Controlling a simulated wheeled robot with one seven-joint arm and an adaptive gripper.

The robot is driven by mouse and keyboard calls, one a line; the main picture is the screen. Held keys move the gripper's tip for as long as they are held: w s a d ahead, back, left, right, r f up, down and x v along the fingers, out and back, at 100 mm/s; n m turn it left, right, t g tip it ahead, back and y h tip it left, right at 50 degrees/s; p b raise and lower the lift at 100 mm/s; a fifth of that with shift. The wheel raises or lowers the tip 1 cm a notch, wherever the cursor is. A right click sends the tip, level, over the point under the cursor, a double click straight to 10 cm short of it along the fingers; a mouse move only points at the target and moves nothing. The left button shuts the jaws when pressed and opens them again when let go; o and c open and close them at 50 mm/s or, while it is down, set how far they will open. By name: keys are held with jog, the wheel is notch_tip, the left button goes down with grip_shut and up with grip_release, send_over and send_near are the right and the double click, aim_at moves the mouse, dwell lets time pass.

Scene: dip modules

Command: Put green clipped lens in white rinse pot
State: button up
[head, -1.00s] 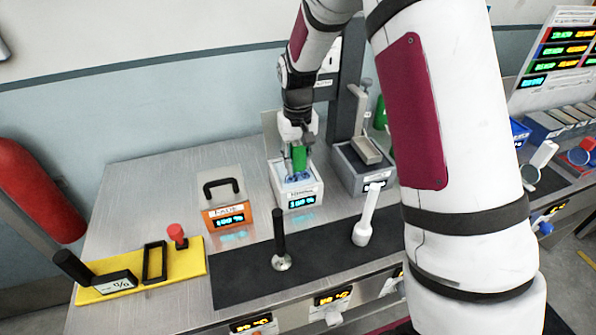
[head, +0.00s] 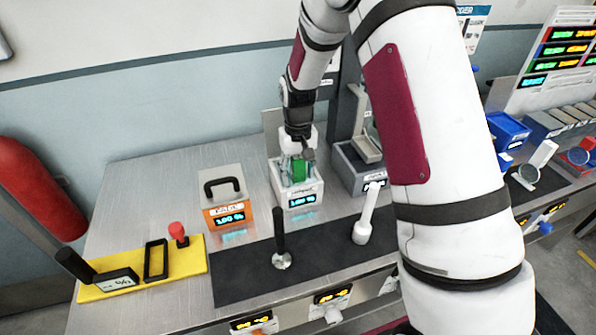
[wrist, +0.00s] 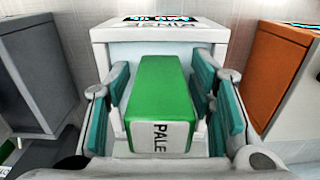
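The green clipped lens (head: 301,171) is a green block. A white end marked "PALE" shows on it in the wrist view (wrist: 160,88). My gripper (head: 297,167) points down at the white rinse pot, with its teal pads on both sides of the lens; in the wrist view (wrist: 160,85) they appear to close on it. The white rinse pot (head: 303,190) is a square box with a cyan display and stands on the metal bench. The lens is at the pot's mouth, low within its rim. The lens's lower end and most of the opening are hidden.
An orange-fronted container (head: 230,216) with a black handle stands left of the pot. A grey pot (head: 352,179) stands close on the right. A black mat (head: 330,255) in front holds a black-handled tool (head: 280,245) and a white one (head: 365,220).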

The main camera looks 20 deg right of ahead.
jog(key=shift+r, duration=0.15)
notch_tip(320, 180, up, 11)
jog(key=shift+w+f+b, duration=0.1)
jog(key=shift+b, duration=0.5)
jog(key=shift+r, duration=0.75)
jog(key=s+r+t, duration=0.2)
jog(key=s+r, duration=0.5)
jog(key=s, duration=0.3)
jog(key=s+r+t, duration=0.2)
jog(key=s+r, duration=0.6)
jog(key=s, duration=0.2)
jog(key=s+t, duration=0.1)
jog(key=s, duration=0.7)
jog(key=shift+s+f, duration=0.3)
jog(key=shift+f, duration=0.15)
